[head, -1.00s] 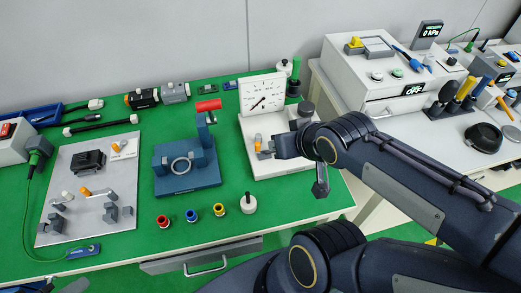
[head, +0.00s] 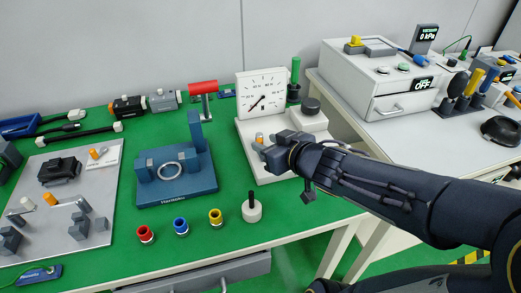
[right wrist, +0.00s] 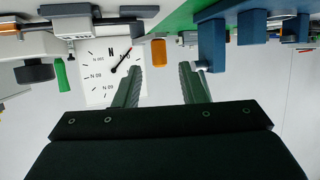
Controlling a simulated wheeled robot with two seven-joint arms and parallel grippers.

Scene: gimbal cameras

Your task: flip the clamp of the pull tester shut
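The pull tester is the white stand (head: 285,125) with a round dial marked N (head: 262,95), right of the middle of the green table. Its clamp has a small orange-tipped lever (head: 259,137) that stands up from the base, partly hidden by my gripper. My right gripper (head: 266,151) is low over the base, right at the clamp. In the right wrist view its two green fingers (right wrist: 161,72) are apart and empty. The orange lever (right wrist: 158,52) shows just beyond the fingertips, between their lines; I cannot tell whether they touch it. My left gripper is not in view.
Red, blue and yellow rings (head: 181,226) and a white knobbed weight (head: 251,209) lie in front. A grey board (head: 65,205) lies at left, a white cabinet (head: 375,85) at right.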

